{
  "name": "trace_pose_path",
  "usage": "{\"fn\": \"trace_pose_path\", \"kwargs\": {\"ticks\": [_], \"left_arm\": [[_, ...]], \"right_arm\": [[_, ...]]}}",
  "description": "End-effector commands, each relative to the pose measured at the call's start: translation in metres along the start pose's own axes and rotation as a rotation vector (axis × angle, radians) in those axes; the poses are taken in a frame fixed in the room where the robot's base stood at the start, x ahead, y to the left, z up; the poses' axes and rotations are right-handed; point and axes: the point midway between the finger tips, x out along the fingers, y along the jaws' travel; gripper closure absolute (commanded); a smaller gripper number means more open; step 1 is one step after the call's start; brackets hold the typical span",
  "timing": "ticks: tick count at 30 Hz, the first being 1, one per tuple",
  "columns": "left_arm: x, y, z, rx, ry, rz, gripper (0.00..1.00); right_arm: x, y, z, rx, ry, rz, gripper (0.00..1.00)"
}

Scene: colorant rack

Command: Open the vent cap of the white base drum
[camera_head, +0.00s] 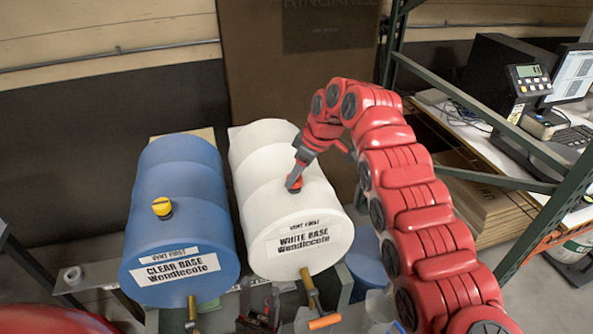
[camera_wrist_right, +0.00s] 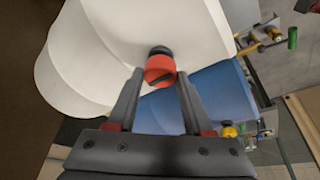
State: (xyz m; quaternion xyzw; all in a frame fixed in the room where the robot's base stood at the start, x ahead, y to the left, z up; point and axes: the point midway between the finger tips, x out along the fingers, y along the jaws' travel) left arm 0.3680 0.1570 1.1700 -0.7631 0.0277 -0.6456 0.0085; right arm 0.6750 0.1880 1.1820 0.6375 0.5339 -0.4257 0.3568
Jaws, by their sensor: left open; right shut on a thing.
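The white base drum (camera_head: 285,150) lies on its side, with its labelled end toward me. Its red vent cap (camera_wrist_right: 160,70) sits on top, on a dark fitting. My right gripper (camera_head: 296,178) reaches down from the upper right and is shut on the cap. In the right wrist view its two fingers (camera_wrist_right: 160,76) stand on either side of the cap, which has a dark slot. In the head view the gripper mostly hides the cap. My left gripper (camera_head: 262,308) is open and empty, low in front of the white drum.
The blue clear base drum (camera_head: 180,215) with a yellow vent cap (camera_head: 162,207) lies just left of the white drum. A tap with an orange handle (camera_head: 324,321) sticks out below the white drum's front. A green rack frame (camera_head: 480,104) and a desk stand at right.

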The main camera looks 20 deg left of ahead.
Motion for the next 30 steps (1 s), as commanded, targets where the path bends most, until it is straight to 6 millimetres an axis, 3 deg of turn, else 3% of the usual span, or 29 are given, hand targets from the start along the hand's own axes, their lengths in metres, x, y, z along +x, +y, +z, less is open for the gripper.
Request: {"fn": "trace_pose_path", "kwargs": {"ticks": [8,9,13,24,30], "left_arm": [[0.000,0.000,0.000,0.000,0.000,0.000,0.50],[0.000,0.000,0.000,0.000,0.000,0.000,0.50],[0.000,0.000,0.000,0.000,0.000,0.000,0.50],[-0.003,0.000,0.001,0.000,0.000,0.000,0.50],[-0.015,0.001,0.003,0.000,0.000,0.000,0.50]], "right_arm": [[0.001,-0.001,0.000,-0.001,-0.002,-0.002,1.00],[0.001,-0.001,0.000,-0.001,-0.002,-0.002,0.44],[0.001,-0.001,0.000,-0.001,-0.001,-0.002,0.20],[-0.003,0.000,0.000,0.000,0.000,0.000,0.19],[-0.032,0.000,0.000,-0.001,0.003,0.005,0.19]]}}
